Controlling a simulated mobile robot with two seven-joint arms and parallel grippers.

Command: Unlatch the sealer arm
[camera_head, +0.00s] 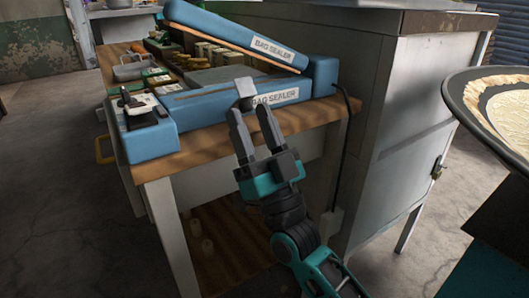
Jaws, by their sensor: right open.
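The blue bag sealer (220,107) sits on a wooden-topped table, its long base along the front edge. Its blue sealer arm (235,37) is raised at a slant, hinged at the right end, with a clear gap between it and the base. A small grey latch-like piece (244,87) stands at the front of the base. My right gripper (252,113) is open in front of the base, its fingertips just below that grey piece; I cannot tell if they touch it. Nothing shows between the fingers. My left gripper is not in view.
Several small jars and packets (203,52) stand behind the sealer on the wooden table (205,148). A tall grey metal cabinet (395,120) stands close on the right. A wide dark pan (466,92) with pale content is at the right edge. A cord hangs from the sealer's right end.

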